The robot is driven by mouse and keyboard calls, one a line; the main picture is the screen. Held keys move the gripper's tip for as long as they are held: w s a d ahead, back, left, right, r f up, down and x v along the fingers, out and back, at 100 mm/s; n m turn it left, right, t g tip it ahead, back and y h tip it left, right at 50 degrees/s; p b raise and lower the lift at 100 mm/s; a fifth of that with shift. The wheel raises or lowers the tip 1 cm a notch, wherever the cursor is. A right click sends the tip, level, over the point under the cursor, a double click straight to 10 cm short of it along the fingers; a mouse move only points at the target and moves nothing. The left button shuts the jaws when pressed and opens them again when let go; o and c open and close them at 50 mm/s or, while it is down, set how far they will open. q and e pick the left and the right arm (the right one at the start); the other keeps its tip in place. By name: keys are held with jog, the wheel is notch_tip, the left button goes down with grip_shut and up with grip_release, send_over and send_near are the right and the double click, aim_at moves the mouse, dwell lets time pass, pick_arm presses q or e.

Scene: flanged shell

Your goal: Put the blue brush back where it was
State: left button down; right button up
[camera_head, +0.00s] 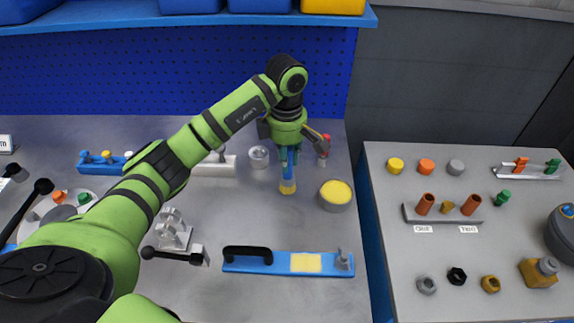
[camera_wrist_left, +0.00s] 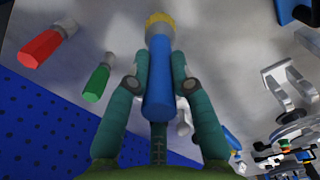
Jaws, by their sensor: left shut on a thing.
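My left gripper (camera_head: 288,160) is shut on the blue brush (camera_head: 288,178), which hangs upright with its yellow end down. In the left wrist view the blue handle (camera_wrist_left: 158,85) lies between the two green fingers of the gripper (camera_wrist_left: 159,82), with the yellow end beyond the fingertips. I cannot tell whether the brush tip touches the table. A red-handled tool (camera_wrist_left: 41,48) and a green-handled tool (camera_wrist_left: 97,82) show beside the gripper in the wrist view; the red one (camera_head: 325,146) also shows in the head view. My right gripper is out of view.
A round tin with a yellow top (camera_head: 335,196) stands close to the right of the brush. A grey cup (camera_head: 259,156) stands to its left. A blue board with a black handle (camera_head: 272,262) lies in front. A second table (camera_head: 385,235) stands right, across a gap.

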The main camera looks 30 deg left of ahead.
pick_arm(q)
notch_tip(320, 180, down, 3)
jog(key=shift+f+p, duration=0.2)
jog(key=shift+p, duration=0.5)
jog(key=shift+f, duration=0.3)
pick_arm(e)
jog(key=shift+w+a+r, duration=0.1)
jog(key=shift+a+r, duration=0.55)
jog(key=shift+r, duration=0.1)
pick_arm(q)
jog(key=shift+f, duration=0.15)
jog(key=c, duration=1.1)
grip_release()
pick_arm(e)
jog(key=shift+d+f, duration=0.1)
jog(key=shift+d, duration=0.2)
